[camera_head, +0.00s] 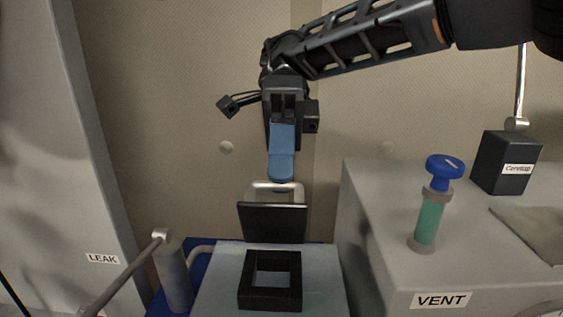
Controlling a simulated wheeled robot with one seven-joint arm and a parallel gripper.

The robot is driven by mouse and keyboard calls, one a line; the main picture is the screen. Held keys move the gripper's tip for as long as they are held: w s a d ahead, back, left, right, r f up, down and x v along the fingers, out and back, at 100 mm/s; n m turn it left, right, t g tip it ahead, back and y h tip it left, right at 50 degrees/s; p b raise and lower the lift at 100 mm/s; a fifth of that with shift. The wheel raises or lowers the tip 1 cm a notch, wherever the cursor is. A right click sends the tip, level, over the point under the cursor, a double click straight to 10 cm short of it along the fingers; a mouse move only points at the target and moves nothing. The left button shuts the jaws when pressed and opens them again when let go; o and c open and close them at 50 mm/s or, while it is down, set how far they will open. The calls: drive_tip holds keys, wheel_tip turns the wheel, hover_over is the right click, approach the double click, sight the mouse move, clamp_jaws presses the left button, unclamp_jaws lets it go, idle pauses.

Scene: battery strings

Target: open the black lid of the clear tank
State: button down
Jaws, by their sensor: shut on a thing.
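The clear tank (325,292) stands at the lower middle, with a square black-rimmed opening (270,302) in its top. The black lid (272,222) stands nearly upright at the back of the opening, swung up off it. A pale loop handle (258,188) shows at the lid's upper edge. My gripper (282,178) points down with its blue fingers at this handle and is shut on it. The near finger hides the middle of the handle and the far finger is hidden.
A grey cabinet marked VENT (390,270) stands at the right, bearing a green cylinder with a blue knob (428,215) and a black box (505,163). At the left are a panel marked LEAK (60,150) and a grey post with a lever (172,275). A beige wall is behind.

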drive_tip(key=c, duration=1.2)
unclamp_jaws()
drive_tip(key=shift+s+r+t, duration=0.1)
drive_tip(key=shift+s+t, duration=0.15)
drive_tip(key=shift+t, duration=0.05)
